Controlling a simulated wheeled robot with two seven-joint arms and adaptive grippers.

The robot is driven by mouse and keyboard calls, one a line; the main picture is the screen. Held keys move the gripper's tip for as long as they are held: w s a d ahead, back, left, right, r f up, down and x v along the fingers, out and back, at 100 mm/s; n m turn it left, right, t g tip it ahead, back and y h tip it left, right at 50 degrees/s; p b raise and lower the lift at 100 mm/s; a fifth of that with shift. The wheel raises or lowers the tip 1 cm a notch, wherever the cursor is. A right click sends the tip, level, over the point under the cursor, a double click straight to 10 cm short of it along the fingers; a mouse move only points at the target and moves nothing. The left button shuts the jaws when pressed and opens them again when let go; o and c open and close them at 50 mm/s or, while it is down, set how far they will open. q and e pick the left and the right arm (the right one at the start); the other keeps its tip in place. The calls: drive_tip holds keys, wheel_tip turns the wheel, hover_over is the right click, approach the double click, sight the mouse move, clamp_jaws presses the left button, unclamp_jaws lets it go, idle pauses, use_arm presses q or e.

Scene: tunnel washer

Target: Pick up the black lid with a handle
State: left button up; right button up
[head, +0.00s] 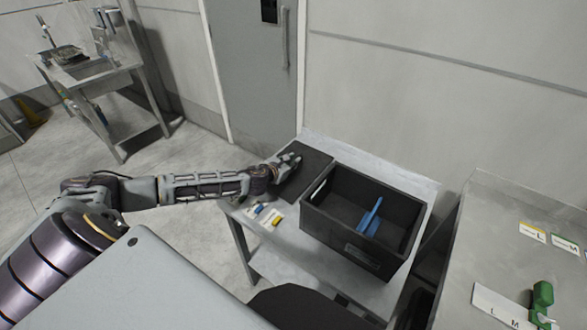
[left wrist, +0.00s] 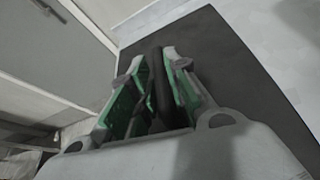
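The black lid (head: 311,168) is a flat dark panel lying on the light grey table, left of the black crate. It also shows in the left wrist view (left wrist: 222,62), filling the middle and right. Its dark upright handle (left wrist: 157,78) stands between the fingers of my left gripper (left wrist: 155,62). The green-padded fingers are close together with their tips against the handle's two sides. In the head view my left gripper (head: 288,162) is over the lid and hides its handle. My right gripper is not in view.
The black crate (head: 318,223) stands close beside the lid and holds a blue tool (head: 370,218). Small blue and yellow items (head: 268,214) lie at the table's near left. A metal counter (head: 480,235) with a green object (head: 542,298) is at right. A wall and door stand behind.

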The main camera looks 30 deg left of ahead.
use_arm(q)
drive_tip(key=shift+w+f, duration=0.15)
drive_tip(key=shift+w, duration=0.15)
clamp_jaws()
idle(0.3)
